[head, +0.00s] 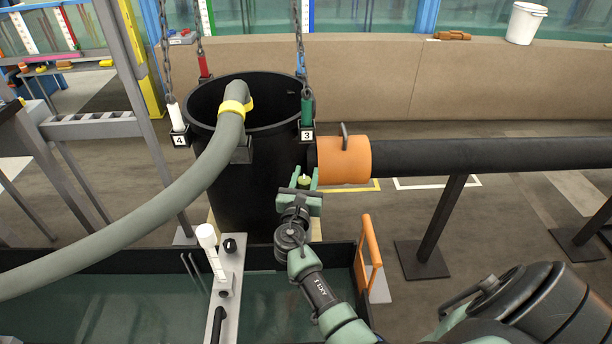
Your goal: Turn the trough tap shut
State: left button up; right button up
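The trough (120,258) is a long dark-walled tank of greenish water at the lower left. I cannot tell for certain which of these is the trough tap. My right gripper (304,176) is before the black drum, right of and beyond these fittings. Its green fingers are apart, with a small yellow-green thing showing between them; I cannot tell whether they touch it. My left gripper is not in view.
The black drum (262,205) hangs near chains, with a thick grey hose (150,220) curving from it leftward. A black pipe (450,155) with an orange collar (343,160) runs right. An orange frame (372,250) stands at the trough's right end.

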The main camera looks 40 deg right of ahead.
aim_at(303, 188)
jog(key=o, duration=0.4)
jog(key=v, duration=0.8)
jog(key=shift+d, duration=0.1)
dwell(0.4)
